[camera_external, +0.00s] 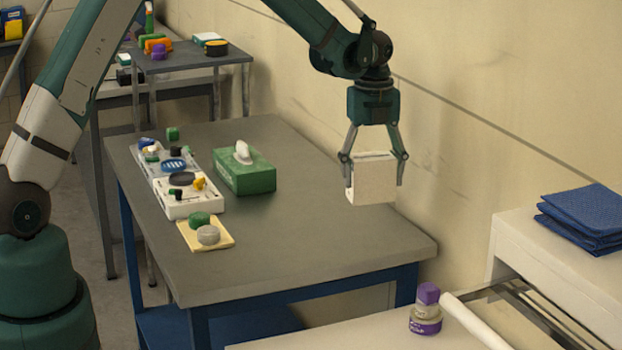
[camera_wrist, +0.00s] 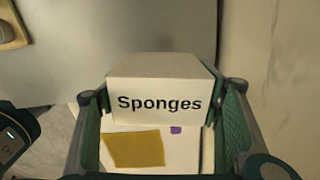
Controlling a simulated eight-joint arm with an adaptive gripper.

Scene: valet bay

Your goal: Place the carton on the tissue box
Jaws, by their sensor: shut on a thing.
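The carton (camera_external: 373,182) is a white box, and in the wrist view the carton (camera_wrist: 160,103) carries the word "Sponges". My gripper (camera_external: 374,170) is shut on it, one finger at each side, and holds it over the right part of the grey table. In the wrist view my gripper (camera_wrist: 163,115) has a green finger pad on each side of the carton. The tissue box (camera_external: 245,172) is green with a white tissue standing out of its top. It stands on the table to the left of the carton, apart from it. I cannot tell the carton's exact height above the table.
A white tray (camera_external: 190,209) with several small things stands left of the tissue box. The grey table (camera_external: 290,235) is bare between tissue box and carton. The wall runs close behind. Blue folded cloths (camera_external: 580,218) lie at the right.

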